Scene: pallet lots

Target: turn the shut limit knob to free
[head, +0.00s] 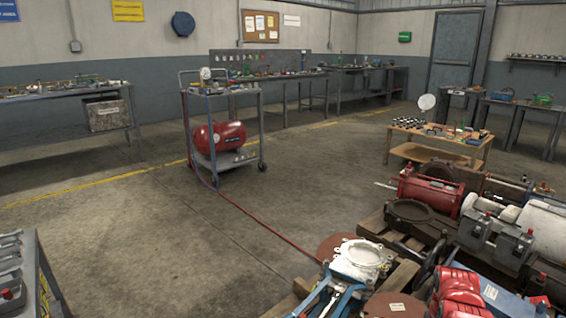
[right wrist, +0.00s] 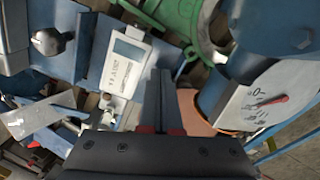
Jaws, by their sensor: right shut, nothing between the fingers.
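In the right wrist view, my right gripper (right wrist: 162,85) is shut with nothing in it, its dark fingers together in mid-frame. Right of the fingers is a pale plate (right wrist: 243,106) with a "0" mark and a red pointer (right wrist: 268,102) lying across it. Left of the fingers is a grey box with a light display panel (right wrist: 127,52). A silver rounded part (right wrist: 47,42) sits on blue equipment farther left. I cannot read any label that says which part is the shut limit knob. The fingers appear apart from the pointer. My left gripper is in no view.
Green (right wrist: 182,22) and blue (right wrist: 275,22) equipment crowds the right wrist view. In the head view, pallets at lower right carry red (head: 430,192) and grey machinery. A cart with a red tank (head: 219,138) stands mid-floor, with a red hose (head: 255,218).

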